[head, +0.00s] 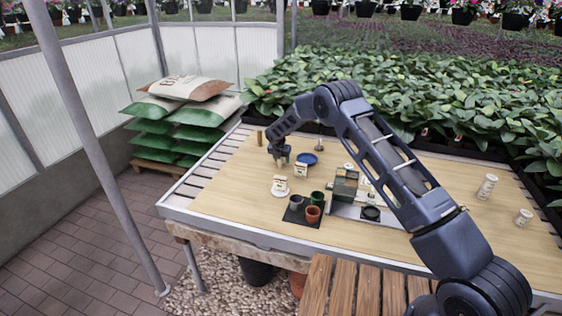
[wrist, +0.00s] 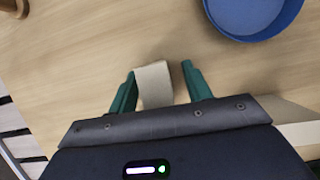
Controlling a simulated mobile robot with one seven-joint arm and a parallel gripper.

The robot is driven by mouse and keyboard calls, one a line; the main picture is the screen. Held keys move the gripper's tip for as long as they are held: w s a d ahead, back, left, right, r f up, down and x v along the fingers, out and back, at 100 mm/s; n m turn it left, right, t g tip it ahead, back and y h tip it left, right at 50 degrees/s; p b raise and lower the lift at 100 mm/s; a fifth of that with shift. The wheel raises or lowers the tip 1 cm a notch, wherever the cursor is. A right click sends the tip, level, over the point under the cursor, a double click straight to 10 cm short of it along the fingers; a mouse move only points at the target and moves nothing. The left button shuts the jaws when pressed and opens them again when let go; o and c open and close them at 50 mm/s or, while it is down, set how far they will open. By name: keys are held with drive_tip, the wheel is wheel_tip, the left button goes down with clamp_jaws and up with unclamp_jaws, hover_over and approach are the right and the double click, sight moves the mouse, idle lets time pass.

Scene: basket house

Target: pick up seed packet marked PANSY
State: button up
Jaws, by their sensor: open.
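My gripper (head: 280,158) is low over the table near its back left, with its fingers pointing down. In the wrist view my gripper (wrist: 158,88) is open, with one green finger on each side of a small beige packet-like thing (wrist: 154,82). I cannot tell whether the fingers touch it, and no writing on it shows. In the head view a small pale packet (head: 301,169) stands right of my gripper, and another (head: 280,183) stands nearer the front on a white round base. Their print is too small to read, so I cannot tell which is marked PANSY.
A blue dish (head: 307,159) is just right of my gripper; it also shows in the wrist view (wrist: 252,14). A dark tray (head: 293,216) with small pots is nearer the front. A brown cylinder (head: 259,138) stands behind left. White containers (head: 487,187) stand far right. The table's front left is clear.

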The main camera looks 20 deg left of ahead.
drive_tip(key=shift+f, duration=0.1)
drive_tip(key=shift+c, duration=0.2)
drive_tip(key=c, duration=1)
